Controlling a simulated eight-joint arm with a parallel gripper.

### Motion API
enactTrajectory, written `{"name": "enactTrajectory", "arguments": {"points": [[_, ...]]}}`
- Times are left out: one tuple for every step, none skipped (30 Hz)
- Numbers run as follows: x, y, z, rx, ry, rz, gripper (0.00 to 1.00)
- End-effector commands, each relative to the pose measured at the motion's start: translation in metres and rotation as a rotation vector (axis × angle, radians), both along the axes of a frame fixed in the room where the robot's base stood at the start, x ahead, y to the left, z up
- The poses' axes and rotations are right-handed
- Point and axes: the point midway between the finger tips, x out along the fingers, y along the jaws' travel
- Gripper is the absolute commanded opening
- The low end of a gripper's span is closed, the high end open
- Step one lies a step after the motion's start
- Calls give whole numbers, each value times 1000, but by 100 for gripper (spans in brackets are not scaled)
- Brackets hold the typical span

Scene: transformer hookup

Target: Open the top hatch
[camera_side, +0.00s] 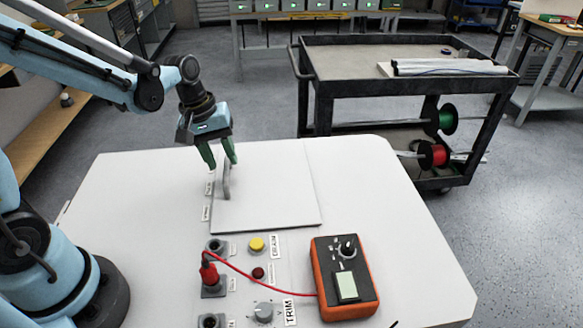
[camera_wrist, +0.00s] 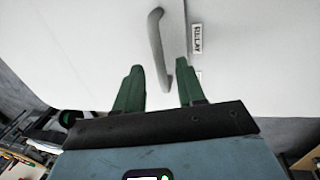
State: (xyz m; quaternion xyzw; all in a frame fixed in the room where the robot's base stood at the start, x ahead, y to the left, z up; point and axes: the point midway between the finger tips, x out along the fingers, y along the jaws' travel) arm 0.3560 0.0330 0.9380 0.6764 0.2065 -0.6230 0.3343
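The top hatch (camera_side: 275,195) is a white rectangular panel lying closed on top of the white cabinet. A grey bar handle (camera_side: 227,181) stands up from it near its left side. My gripper (camera_side: 221,165) has green fingers and points down just above the handle. In the wrist view my gripper (camera_wrist: 158,75) is open, with a clear gap between its fingers. The curved handle (camera_wrist: 157,45) shows there, with its near end in line with that gap. I see no grip on the handle, and cannot tell whether a finger touches it.
An orange meter (camera_side: 343,277) sits on the cabinet in front of the hatch, with a red lead to a red plug (camera_side: 209,273). A yellow button (camera_side: 257,244) and a knob (camera_side: 264,311) are nearby. A dark cart (camera_side: 400,75) stands behind.

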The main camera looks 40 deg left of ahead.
Motion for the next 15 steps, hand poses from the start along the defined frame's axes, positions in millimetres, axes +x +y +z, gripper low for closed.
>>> {"name": "enactTrajectory", "arguments": {"points": [[1, -1, -5, 0, 0, 0, 39], [1, -1, -7, 0, 0, 0, 39], [2, -1, -9, 0, 0, 0, 39], [2, -1, -11, 1, -1, 0, 39], [2, -2, -12, 1, -1, 0, 39], [2, -2, -13, 1, -1, 0, 39], [2, -2, -14, 1, -1, 0, 39], [2, -2, -14, 1, -1, 0, 39], [2, -2, -15, 1, -1, 0, 39], [2, -2, -15, 1, -1, 0, 39], [2, -2, -15, 1, -1, 0, 39], [2, -2, -15, 1, -1, 0, 39], [2, -2, -15, 1, -1, 0, 39], [2, -2, -15, 1, -1, 0, 39], [2, -2, -15, 1, -1, 0, 39]]}}
